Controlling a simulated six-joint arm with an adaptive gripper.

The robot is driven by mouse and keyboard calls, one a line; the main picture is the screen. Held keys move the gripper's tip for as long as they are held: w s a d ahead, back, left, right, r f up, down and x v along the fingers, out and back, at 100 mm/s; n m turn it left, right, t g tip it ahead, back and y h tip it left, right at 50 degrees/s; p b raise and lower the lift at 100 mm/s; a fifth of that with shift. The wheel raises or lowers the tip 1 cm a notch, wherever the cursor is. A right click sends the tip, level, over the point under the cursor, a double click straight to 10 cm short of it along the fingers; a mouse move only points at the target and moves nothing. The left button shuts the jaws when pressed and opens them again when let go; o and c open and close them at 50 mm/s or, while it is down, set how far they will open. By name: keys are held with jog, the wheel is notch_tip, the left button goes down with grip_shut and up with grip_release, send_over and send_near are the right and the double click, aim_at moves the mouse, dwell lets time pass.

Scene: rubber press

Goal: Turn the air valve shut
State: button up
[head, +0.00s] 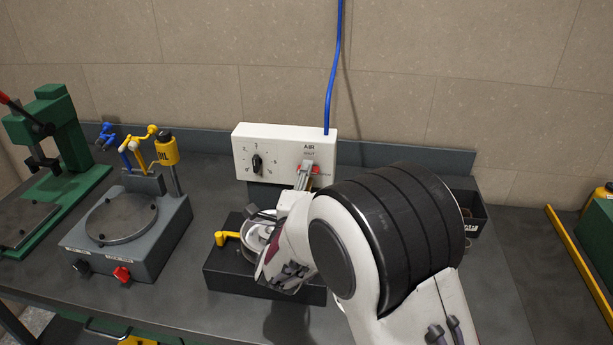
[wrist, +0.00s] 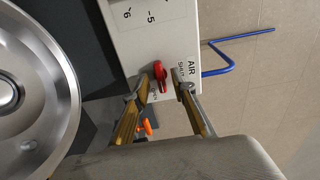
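The air valve's red handle (wrist: 159,76) sits on the front of a white control box (head: 255,140). It lies along the line of the lettering, with small print at its end and the words AIR and SHUT beside it. The handle also shows in the head view (head: 316,169), partly covered by my gripper (head: 304,178). In the wrist view my gripper (wrist: 161,86) is open, with one finger on each side of the handle. The left finger is very close to the handle; I cannot tell whether it touches. A gap shows to the right finger.
A black dial (head: 257,163) is on the box's left part, and a blue hose (head: 331,80) rises from its top. A black base with a yellow handle (head: 228,237) and a round metal plate (wrist: 60,90) lie below. A grey press unit (head: 150,250) stands left.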

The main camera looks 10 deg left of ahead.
jog(key=shift+w, duration=0.25)
grip_shut()
